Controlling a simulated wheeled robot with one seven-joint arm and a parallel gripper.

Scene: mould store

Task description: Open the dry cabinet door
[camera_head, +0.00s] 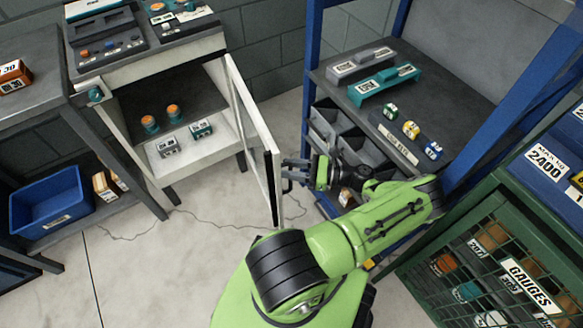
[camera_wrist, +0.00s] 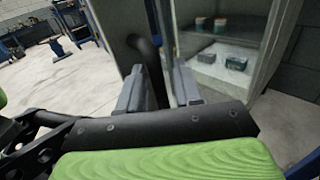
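The dry cabinet (camera_head: 193,143) stands at the upper left of the head view. Its white-framed door (camera_head: 251,128) is swung wide open, hinged on the cabinet's right side. The shelf inside shows. A dark handle (camera_head: 287,186) is on the door's free edge; it also shows in the wrist view (camera_wrist: 152,70). My gripper (camera_head: 296,170) is at the handle, right of the door edge. In the wrist view its grey fingers (camera_wrist: 158,88) stand apart with the handle between them, closer to the left finger. A gap shows beside the right finger. Firm contact cannot be told.
Orange-topped jars (camera_head: 161,118) and small boxes (camera_head: 186,138) are inside the cabinet. A blue-framed rack (camera_head: 310,75) with grey bins (camera_head: 350,135) stands close right of my gripper. A green mesh cage (camera_head: 490,255) is at lower right. Floor (camera_head: 190,250) before the cabinet is clear.

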